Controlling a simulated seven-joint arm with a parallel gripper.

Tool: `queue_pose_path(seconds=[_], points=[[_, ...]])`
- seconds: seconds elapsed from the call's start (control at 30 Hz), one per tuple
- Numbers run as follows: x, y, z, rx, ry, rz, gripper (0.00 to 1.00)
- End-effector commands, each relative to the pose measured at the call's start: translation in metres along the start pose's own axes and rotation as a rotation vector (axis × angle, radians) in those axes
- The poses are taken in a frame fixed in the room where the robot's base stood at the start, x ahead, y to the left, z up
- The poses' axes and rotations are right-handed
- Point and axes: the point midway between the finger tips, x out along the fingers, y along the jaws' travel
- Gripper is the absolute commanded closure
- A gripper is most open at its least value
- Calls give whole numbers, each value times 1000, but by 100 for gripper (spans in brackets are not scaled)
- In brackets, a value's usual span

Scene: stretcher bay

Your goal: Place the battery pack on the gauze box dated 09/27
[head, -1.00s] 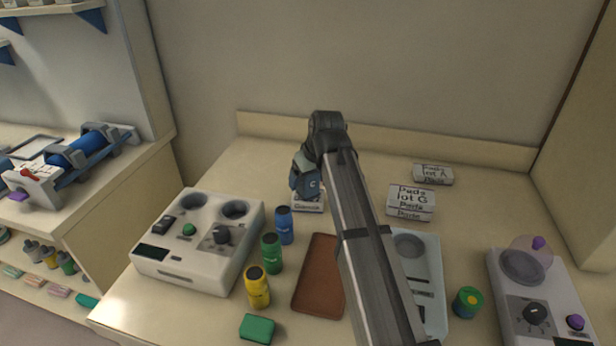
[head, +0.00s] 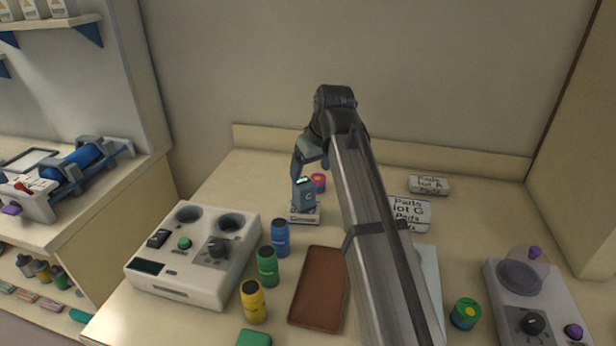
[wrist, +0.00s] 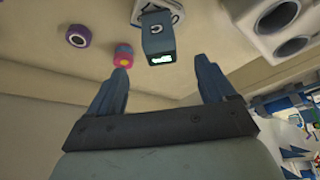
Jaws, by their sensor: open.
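The battery pack (head: 304,196) is a blue-grey block with a pale letter on its side and a small lit patch on top. It stands upright on a small white gauze box (head: 304,217), whose date I cannot read. In the wrist view the pack (wrist: 158,40) shows beyond the fingertips, with part of the box (wrist: 172,8) behind it. My gripper (wrist: 162,68) is open and empty, its fingers apart from the pack. In the head view my gripper (head: 307,163) hangs just above and behind the pack, partly hidden by my wrist.
A pink roll (head: 318,182) stands close behind the pack. Blue (head: 280,238), green (head: 268,266) and yellow (head: 253,301) bottles stand in front. A brown tray (head: 319,288) lies nearby. White pads boxes (head: 410,212) are to the right, a knobbed device (head: 190,258) to the left.

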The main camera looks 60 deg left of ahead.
Motion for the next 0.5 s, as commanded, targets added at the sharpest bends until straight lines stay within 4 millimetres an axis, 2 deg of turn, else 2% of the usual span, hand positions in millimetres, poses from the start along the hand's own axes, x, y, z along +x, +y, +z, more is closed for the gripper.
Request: queue_pose_path(seconds=[0.2,0.5], points=[[-18,0,0,0,1,0,17],[-21,0,0,0,0,0,17]])
